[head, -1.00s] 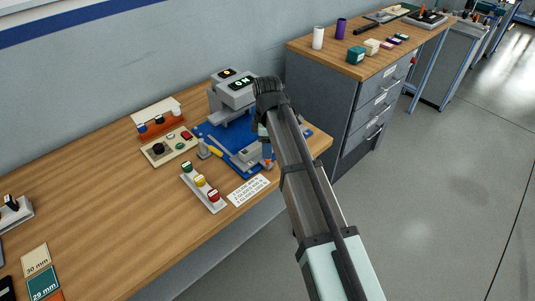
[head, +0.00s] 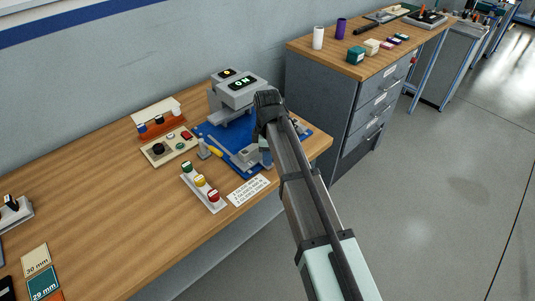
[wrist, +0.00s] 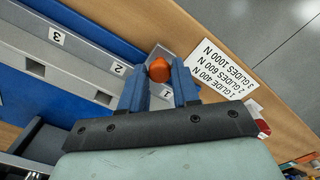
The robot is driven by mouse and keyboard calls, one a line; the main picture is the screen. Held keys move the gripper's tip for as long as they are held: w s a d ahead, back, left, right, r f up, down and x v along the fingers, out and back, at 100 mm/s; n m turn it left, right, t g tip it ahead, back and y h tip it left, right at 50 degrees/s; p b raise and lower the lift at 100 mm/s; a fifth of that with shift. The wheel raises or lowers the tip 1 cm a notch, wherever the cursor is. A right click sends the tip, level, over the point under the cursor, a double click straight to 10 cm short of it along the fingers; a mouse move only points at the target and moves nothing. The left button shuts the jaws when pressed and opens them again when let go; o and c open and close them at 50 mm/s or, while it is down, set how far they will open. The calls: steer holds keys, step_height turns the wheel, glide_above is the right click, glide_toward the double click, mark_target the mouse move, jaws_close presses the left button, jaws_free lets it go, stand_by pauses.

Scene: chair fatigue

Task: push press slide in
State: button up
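The press (head: 238,92) is a grey machine with a lit "ON" sign on a blue base (head: 214,135). Its grey slide (head: 249,154) sits low at the front of the base. In the wrist view, a long grey rail (wrist: 78,62) carries the numbers 1, 2 and 3. An orange knob (wrist: 160,70) stands at the end by number 1. My gripper (head: 265,158) is down at the slide's front end and hides the knob in the head view. Its two blue fingers are apart, one on each side of the knob; I cannot tell whether they touch it.
A white card (head: 247,190) about glides and newtons lies in front of the press. The table's front edge is close to my gripper.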

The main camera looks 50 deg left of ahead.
jaws_close()
steer(key=a, duration=0.9)
steer(key=shift+a, duration=0.4)
steer(key=shift+d, duration=0.1)
steer(key=shift+o, duration=2.2)
jaws_free()
steer(key=shift+r, duration=0.1)
